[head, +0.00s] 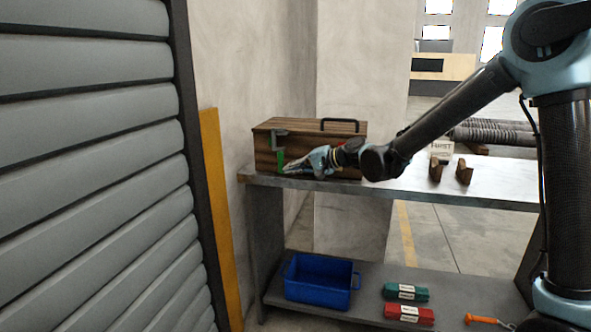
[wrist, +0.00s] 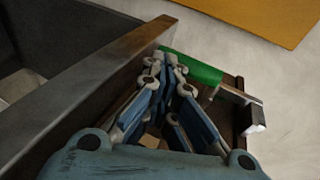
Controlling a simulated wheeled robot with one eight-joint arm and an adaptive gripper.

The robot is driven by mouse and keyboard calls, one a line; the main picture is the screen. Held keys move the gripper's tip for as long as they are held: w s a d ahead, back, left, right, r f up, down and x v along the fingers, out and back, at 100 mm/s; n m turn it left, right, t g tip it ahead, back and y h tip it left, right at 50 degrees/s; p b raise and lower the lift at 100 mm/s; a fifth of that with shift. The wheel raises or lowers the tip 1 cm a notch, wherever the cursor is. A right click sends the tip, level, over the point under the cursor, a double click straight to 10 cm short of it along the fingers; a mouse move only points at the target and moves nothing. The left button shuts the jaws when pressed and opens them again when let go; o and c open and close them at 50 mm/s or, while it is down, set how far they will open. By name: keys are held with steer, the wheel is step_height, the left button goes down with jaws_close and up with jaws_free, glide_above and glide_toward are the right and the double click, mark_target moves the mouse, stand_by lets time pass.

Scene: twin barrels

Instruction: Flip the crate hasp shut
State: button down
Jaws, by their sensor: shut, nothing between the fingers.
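The wooden crate (head: 345,137) sits at the left end of the metal bench, its lid down. A grey metal hasp part (head: 279,132) is on its front near the top left, and it also shows in the wrist view (wrist: 241,94). A green hasp strip (head: 280,158) hangs below it; in the wrist view the green piece (wrist: 195,69) lies just beyond my fingers. My gripper (head: 287,168) is shut and empty, with its tips at the strip's lower end in front of the crate. I cannot tell if they touch. My fingers (wrist: 168,57) partly hide the crate front in the wrist view.
The lower shelf holds a blue bin (head: 320,284), a green case (head: 406,291) and a red case (head: 409,314). A wall stands behind the crate.

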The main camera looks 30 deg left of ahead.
steer(key=shift+d, duration=0.1)
steer(key=w+d, duration=0.2)
steer(key=d, duration=1.1)
steer(key=shift+d+r, duration=0.15)
steer(key=shift+d, duration=0.25)
steer(key=w+d+f+t+h, duration=0.2)
steer(key=d+h, duration=0.1)
steer(key=d, duration=1.3)
steer(key=w+d+f+t+h, duration=0.1)
steer(key=d+f+t+h, duration=0.15)
steer(key=d, duration=1.45)
steer(key=s+d+f+h, duration=0.2)
steer(key=s+d+f, duration=0.1)
steer(key=d, duration=0.5)
steer(key=s+d+f+m+h, duration=0.1)
steer(key=s+d+f+h, duration=0.2)
steer(key=d, duration=0.6)
steer(key=s+d+f+m+h, duration=0.1)
steer(key=s+d+f+h, duration=0.2)
steer(key=s+d, duration=0.3)
steer(key=d, duration=0.3)
steer(key=shift+s+d, duration=0.25)
steer(key=shift+s, duration=0.1)
steer(key=shift+g, duration=0.25)
